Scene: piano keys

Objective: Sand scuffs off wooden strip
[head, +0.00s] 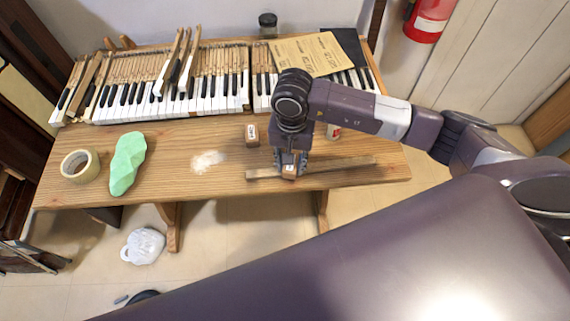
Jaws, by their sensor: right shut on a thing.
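The wooden strip (340,167) lies flat along the front right part of the wooden workbench (90,200). My right gripper (290,170) points down over the strip's left half. It is shut on a small brown block (289,171), which looks like a sanding block and is at or just above the strip; I cannot tell if they touch. The gripper hides the middle-left part of the strip. Scuffs are too small to make out. My left gripper is not in view.
Piano keys (215,90) fill the back of the bench. Sandpaper sheets (307,55) lie on the keys.

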